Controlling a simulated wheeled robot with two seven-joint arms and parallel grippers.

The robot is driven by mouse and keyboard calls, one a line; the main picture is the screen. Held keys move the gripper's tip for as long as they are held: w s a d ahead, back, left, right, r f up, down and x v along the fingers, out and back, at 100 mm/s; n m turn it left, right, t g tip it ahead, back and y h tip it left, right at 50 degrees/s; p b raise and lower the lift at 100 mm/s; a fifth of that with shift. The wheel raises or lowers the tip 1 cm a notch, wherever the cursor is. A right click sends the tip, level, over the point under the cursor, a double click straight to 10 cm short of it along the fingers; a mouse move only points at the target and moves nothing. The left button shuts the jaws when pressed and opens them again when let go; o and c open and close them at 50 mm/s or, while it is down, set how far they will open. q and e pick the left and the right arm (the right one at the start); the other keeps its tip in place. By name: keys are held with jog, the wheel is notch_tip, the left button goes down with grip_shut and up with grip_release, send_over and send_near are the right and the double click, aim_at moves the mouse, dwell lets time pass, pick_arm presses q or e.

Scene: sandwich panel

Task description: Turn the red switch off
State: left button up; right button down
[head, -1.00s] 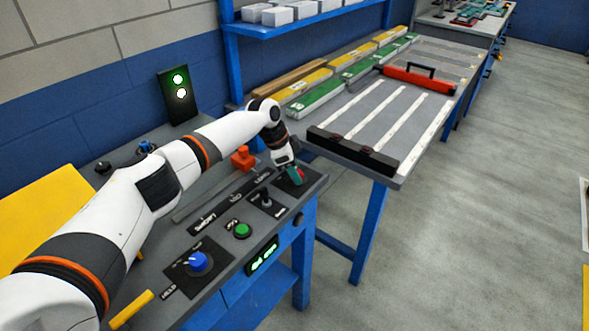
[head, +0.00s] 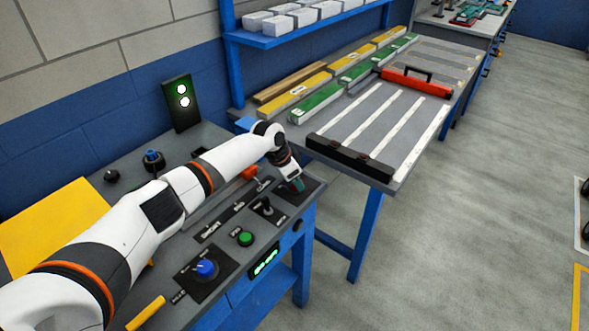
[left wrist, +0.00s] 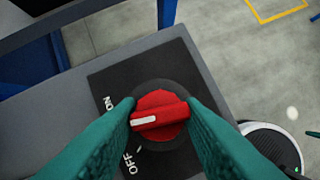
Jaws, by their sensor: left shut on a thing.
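The red switch (left wrist: 160,115) is a round knob with a raised bar on a dark plate (left wrist: 112,80) marked ON and OFF. Its white mark points left and slightly down in the left wrist view, between the two words. My left gripper (left wrist: 162,112) has its teal fingers shut on the bar, one on each side. In the head view my left gripper (head: 297,185) is at the right end of the panel, and it hides the red switch there. My right gripper is not in view.
The panel also bears a black lever (head: 267,207), a green button (head: 245,238), a blue knob (head: 206,268) and a red-orange handle (head: 249,173). A signal box (head: 181,103) with green and white lights stands behind. A worktable (head: 372,115) stands beyond.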

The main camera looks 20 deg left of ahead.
pick_arm(q)
jog(key=n+y+p, duration=0.1)
jog(key=n+p, duration=0.1)
jog(key=p, duration=0.1)
jog(key=n+t+p, duration=0.1)
jog(key=n+p, duration=0.1)
jog(key=n, duration=0.1)
jog(key=shift+s+d+r+y+p, duration=0.1)
jog(key=shift+d+r+y+p, duration=0.1)
jog(key=shift+y+p, duration=0.2)
jog(key=shift+f+n+y+p, duration=0.1)
jog(key=shift+n+y+p, duration=0.35)
jog(key=shift+n, duration=0.6)
jog(key=shift+f+n+y+p, duration=0.1)
jog(key=shift+n+y+p, duration=0.15)
jog(key=shift+n+p, duration=0.6)
jog(key=shift+n, duration=0.3)
jog(key=o, duration=1)
jog(key=shift+c, duration=0.2)
jog(key=shift+s+r, duration=0.15)
jog(key=shift+r, duration=0.4)
jog(key=v, duration=1)
jog(key=shift+s+r+p, duration=0.3)
jog(key=shift+r, duration=0.05)
